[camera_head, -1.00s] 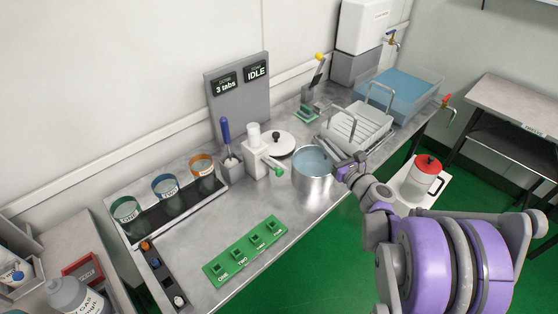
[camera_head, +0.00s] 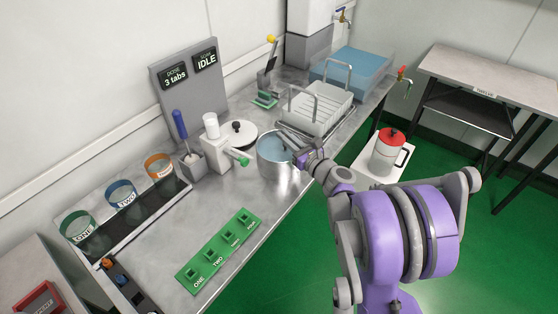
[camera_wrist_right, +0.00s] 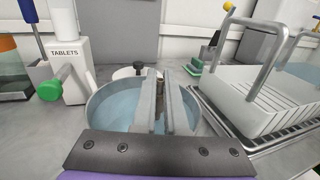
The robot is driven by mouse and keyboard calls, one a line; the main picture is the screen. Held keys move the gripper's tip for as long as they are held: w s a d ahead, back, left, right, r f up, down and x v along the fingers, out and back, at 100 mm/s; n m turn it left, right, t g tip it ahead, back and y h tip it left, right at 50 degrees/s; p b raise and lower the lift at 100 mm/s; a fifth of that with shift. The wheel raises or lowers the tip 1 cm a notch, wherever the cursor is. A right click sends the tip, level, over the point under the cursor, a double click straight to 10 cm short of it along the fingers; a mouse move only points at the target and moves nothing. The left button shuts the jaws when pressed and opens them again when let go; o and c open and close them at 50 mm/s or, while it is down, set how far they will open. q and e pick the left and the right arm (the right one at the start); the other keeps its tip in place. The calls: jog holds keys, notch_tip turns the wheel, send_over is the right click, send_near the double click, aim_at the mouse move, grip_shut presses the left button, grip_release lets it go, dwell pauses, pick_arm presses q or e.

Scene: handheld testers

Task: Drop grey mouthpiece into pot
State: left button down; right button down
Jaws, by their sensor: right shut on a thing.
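A round metal pot (camera_head: 274,174) with blue liquid stands near the front edge of the steel counter; its rim also shows in the right wrist view (camera_wrist_right: 90,113). My right gripper (camera_head: 285,139) reaches over the pot's right side. In the right wrist view its two grey fingers (camera_wrist_right: 162,88) lie over the pot's opening, shut on a small dark grey piece (camera_wrist_right: 158,103), which looks like the mouthpiece. The fingers hide most of it, and I cannot tell how far above the liquid it is. My left gripper is not in view.
A wire-handled white rack (camera_head: 318,110) stands behind the pot. A white tablet dispenser (camera_head: 217,150) with a green knob and a lid (camera_head: 237,134) are left of it. A green numbered holder (camera_head: 218,252) lies in front. A red-lidded jug (camera_head: 390,150) stands at right.

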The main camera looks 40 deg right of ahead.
jog(key=c, duration=0.9)
grip_release()
jog(key=s, duration=1)
jog(key=shift+s+p, duration=0.3)
jog(key=shift+s, duration=0.1)
